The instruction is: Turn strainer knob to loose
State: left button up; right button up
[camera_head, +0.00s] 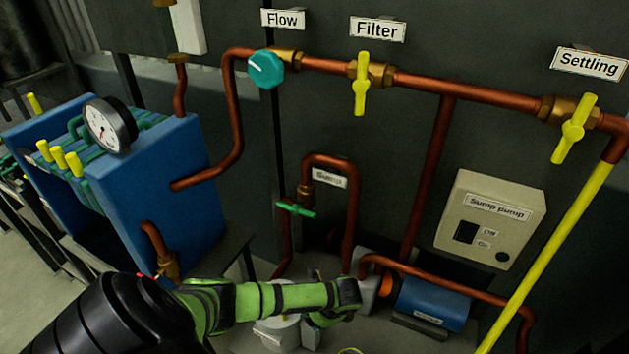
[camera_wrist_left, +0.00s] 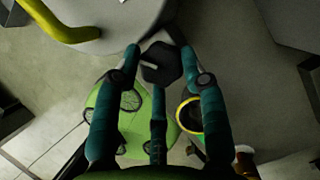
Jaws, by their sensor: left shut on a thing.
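A dark hexagonal knob (camera_wrist_left: 161,63) shows in the left wrist view, beside a pale grey rounded body (camera_wrist_left: 105,22) that I take for the strainer. My left gripper (camera_wrist_left: 160,57) has its teal fingers closed around this knob, with fingertips touching its sides. In the head view my left gripper (camera_head: 320,318) is low in the middle, at the end of the green arm, next to a pale grey round body (camera_head: 274,333). The knob and fingertips cannot be made out there. No loose or tight marking is readable. My right gripper is not in view.
Copper pipes with yellow valve handles (camera_head: 361,84) run along the wall above. A blue tank unit (camera_head: 165,175) stands left, a blue pump (camera_head: 433,302) right of my gripper. A yellow pole (camera_head: 548,255) slants at the right. A curved yellow handle (camera_wrist_left: 58,24) lies near the knob.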

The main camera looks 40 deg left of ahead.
pick_arm(q)
jog(key=shift+w+a+r+n+g+p, duration=0.15)
jog(key=shift+a+r+n+p, duration=0.1)
jog(key=shift+n, duration=0.25)
jog(key=shift+w+a+r+n+g+p, duration=0.1)
jog(key=shift+w+a+n+g+p, duration=0.1)
jog(key=shift+n, duration=0.3)
jog(key=n+g, duration=0.1)
jog(key=n, duration=0.1)
jog(key=shift+f+n+p, duration=0.1)
jog(key=shift+n+p, duration=0.2)
jog(key=shift+n, duration=0.1)
jog(key=shift+a+n+g+h, duration=0.1)
jog(key=shift+n+g+h, duration=0.3)
jog(key=shift+n, duration=0.8)
jog(key=shift+f+n+g+h, duration=0.15)
jog(key=shift+n+g+h, duration=0.3)
jog(key=shift+n, duration=1.05)
jog(key=shift+s, duration=0.1)
jog(key=o, duration=1.1)
jog(key=shift+s, duration=0.1)
